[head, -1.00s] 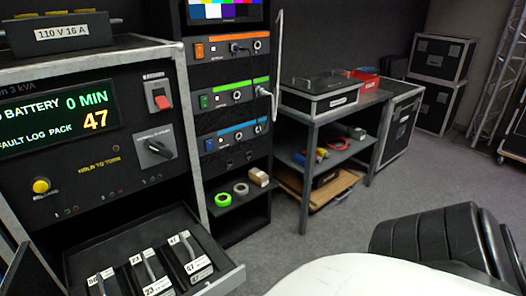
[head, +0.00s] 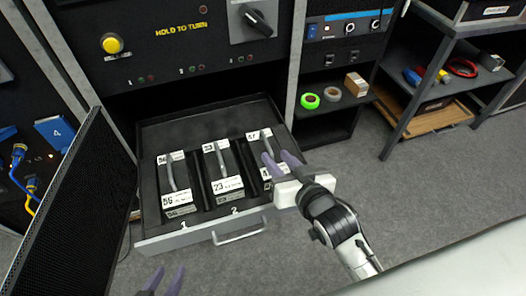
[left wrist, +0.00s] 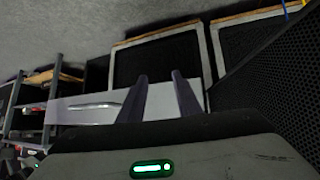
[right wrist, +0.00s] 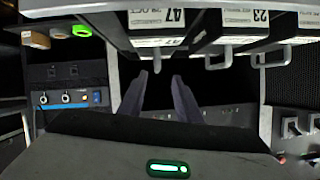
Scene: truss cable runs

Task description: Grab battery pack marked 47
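Pack 47 (head: 253,141) is the rightmost of three labelled battery packs in the open drawer (head: 160,243). Its top label and grey handle show; my right gripper partly hides its front. The right wrist view shows its 47 label (right wrist: 155,17) at the top. My right gripper (head: 279,160) is over the front of pack 47, fingers apart, with nothing seen held between them. Pack 23 (head: 227,184) is in the middle and pack 56 (head: 177,198) on the left. My left gripper (head: 165,279) is open and empty before the drawer, low in the head view.
A black mesh panel (head: 75,205) stands left of the drawer. Tape rolls (head: 310,101) and a small box (head: 356,84) sit on a shelf to the right. The drawer handle (head: 238,235) sticks out in front.

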